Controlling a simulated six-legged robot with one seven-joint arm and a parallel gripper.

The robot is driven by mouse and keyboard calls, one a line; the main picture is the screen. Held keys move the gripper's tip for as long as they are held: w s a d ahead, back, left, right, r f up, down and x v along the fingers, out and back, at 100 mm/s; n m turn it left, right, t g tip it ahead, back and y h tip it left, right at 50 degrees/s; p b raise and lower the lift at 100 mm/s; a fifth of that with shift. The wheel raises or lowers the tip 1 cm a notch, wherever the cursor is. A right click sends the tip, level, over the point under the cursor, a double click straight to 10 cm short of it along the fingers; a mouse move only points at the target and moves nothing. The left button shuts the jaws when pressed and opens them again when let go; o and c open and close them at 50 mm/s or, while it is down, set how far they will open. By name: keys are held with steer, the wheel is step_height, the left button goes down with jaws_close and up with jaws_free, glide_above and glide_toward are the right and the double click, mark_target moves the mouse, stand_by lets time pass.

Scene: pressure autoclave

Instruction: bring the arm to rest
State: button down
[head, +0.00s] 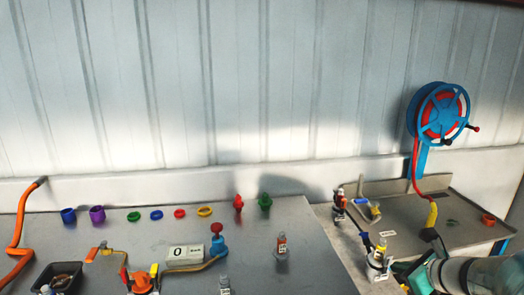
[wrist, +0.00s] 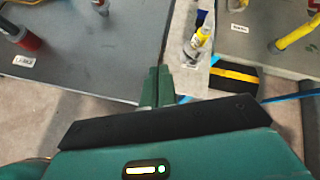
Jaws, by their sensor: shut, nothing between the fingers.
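My gripper (wrist: 158,72) is green, and its two fingers are together with nothing between them. In the wrist view it points away over the gap between the grey tabletop at left and the narrow light strip. In the head view the green gripper (head: 398,269) and my arm show at the lower right, near a white holder (head: 378,264) with a yellow-topped item. A gap between the fingers and that holder shows in the wrist view. Part of the arm is cut off by the frame edge.
A large grey table (head: 330,270) carries an orange valve (head: 140,282), a blue valve (head: 218,245), coloured rings, a black bin (head: 58,276) and a labelled bottle (head: 282,246). A grey tray table (head: 465,215) stands at right. A blue hose reel (head: 438,113) hangs on the wall.

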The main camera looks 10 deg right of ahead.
steer(key=s+a+r+n+g+y, duration=0.1)
steer(key=s+a+r+n+g, duration=0.15)
steer(key=a+n, duration=0.65)
steer(key=s+a+r+n+g, duration=0.1)
steer(key=s+a+n+g, duration=0.15)
steer(key=a+n, duration=0.6)
steer(key=s+a+r+n+h, duration=0.2)
steer(key=s+a+n, duration=0.5)
steer(key=n, duration=0.6)
steer(key=shift+s+h, duration=0.5)
steer(key=shift+s, duration=0.75)
